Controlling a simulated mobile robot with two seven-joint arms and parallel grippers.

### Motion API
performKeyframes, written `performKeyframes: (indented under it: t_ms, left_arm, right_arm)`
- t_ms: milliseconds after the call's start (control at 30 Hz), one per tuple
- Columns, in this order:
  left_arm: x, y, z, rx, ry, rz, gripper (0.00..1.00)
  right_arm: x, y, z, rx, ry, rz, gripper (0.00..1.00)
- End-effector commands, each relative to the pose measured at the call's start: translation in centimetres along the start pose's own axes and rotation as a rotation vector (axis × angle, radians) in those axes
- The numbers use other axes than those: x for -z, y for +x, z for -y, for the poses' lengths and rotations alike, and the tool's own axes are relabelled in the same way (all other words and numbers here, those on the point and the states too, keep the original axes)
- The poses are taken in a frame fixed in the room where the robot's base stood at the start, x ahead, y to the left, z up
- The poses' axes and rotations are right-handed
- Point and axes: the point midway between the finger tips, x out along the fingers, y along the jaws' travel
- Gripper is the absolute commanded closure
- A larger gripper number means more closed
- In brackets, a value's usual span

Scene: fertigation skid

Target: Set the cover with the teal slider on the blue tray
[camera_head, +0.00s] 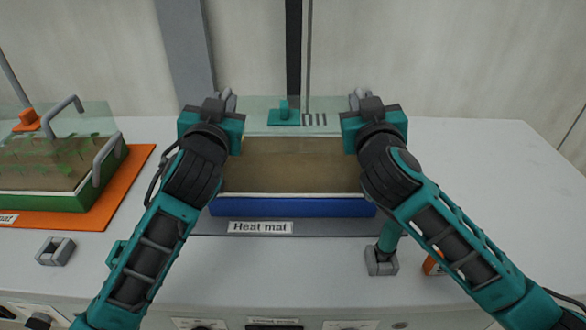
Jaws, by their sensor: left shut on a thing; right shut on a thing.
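The clear cover (262,131) has a teal slider (284,114) and vent slots on its top. It is over the blue tray (290,207), which has a pale rim and brown contents seen through the cover. My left gripper (227,100) is shut on the cover's left handle, and my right gripper (358,100) is shut on its right handle. The grippers mostly hide both handles. I cannot tell whether the cover's lower edge touches the tray rim.
The tray stands on a grey mat (206,226) labelled "Heat mat" (260,227). At left, a green tray (45,203) with an orange-slider cover (28,121) stands on an orange mat (134,181). Grey holders (55,251) (381,263) sit near the front. The right rear counter is clear.

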Motion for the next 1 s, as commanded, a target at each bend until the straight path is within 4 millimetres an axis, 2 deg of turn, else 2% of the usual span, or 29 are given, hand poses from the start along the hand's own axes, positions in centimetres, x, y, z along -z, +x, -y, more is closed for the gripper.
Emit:
performKeyframes:
  t_ms: [33, 67, 333, 667, 767, 1000]
  left_arm:
    - [-0.7, 0.1, 0.7, 0.019, 0.009, 0.003, 1.0]
    - [-0.7, 0.1, 0.7, 0.019, 0.009, 0.005, 0.8]
    - [-0.4, 0.1, 0.5, 0.012, 0.004, 0.003, 0.55]
    - [-0.3, -0.5, 0.2, 0.006, 0.0, 0.001, 0.55]
    - [-0.4, -1.6, 0.2, 0.005, -0.002, 0.002, 0.55]
    - [-0.4, -6.3, 0.2, 0.006, -0.002, 0.003, 0.55]
  right_arm:
    - [-0.6, 0.2, -0.7, -0.022, -0.008, 0.002, 1.0]
    - [-0.6, 0.2, -0.7, -0.022, -0.008, 0.003, 0.8]
    - [-0.3, 0.1, -0.5, -0.014, -0.004, 0.003, 0.55]
    - [-0.3, 0.1, -0.2, -0.007, 0.0, 0.001, 0.55]
    - [-0.3, 0.1, -0.2, -0.006, 0.0, 0.001, 0.55]
    - [-0.3, 0.1, -0.1, -0.005, 0.0, 0.001, 0.55]
